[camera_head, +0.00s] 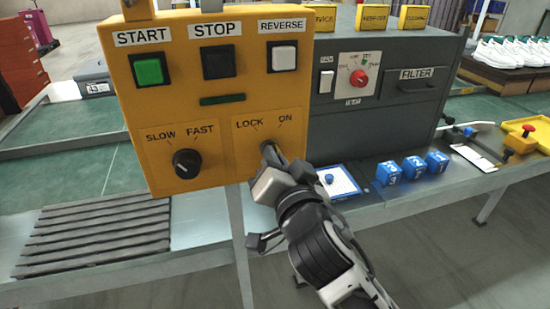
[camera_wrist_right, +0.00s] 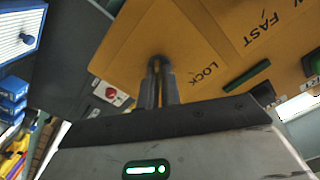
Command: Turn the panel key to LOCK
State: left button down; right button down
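The yellow control panel (camera_head: 215,110) faces me, with LOCK and ON printed at its lower right. The panel key is at the spot just below these words, mostly hidden by my right gripper (camera_head: 268,151). In the right wrist view, my right gripper (camera_wrist_right: 157,82) has its two fingers close together at the dark key spot (camera_wrist_right: 156,61), with a thin gap between them. The fingers appear closed around the key, pointing straight into the panel. I cannot tell which way the key points. My left gripper is not in view.
The panel also bears a green START button (camera_head: 149,71), a black STOP button (camera_head: 219,64), a white REVERSE button (camera_head: 284,58) and a SLOW/FAST knob (camera_head: 187,163). A grey machine (camera_head: 400,120) stands behind at right. Blue numbered blocks (camera_head: 413,168) sit on the ledge.

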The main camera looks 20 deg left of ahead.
pick_arm(q)
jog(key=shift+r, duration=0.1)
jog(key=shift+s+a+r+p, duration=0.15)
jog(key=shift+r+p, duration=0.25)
jog(key=shift+p, duration=0.55)
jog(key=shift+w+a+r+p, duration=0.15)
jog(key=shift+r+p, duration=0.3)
jog(key=shift+p, duration=0.55)
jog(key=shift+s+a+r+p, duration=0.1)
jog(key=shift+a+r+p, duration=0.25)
jog(key=shift+p, duration=0.6)
pick_arm(e)
jog(key=shift+n, duration=7)
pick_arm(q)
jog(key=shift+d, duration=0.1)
pick_arm(e)
jog(key=c, duration=1.6)
grip_release()
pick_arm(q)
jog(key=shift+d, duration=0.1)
pick_arm(e)
jog(key=shift+s, duration=0.1)
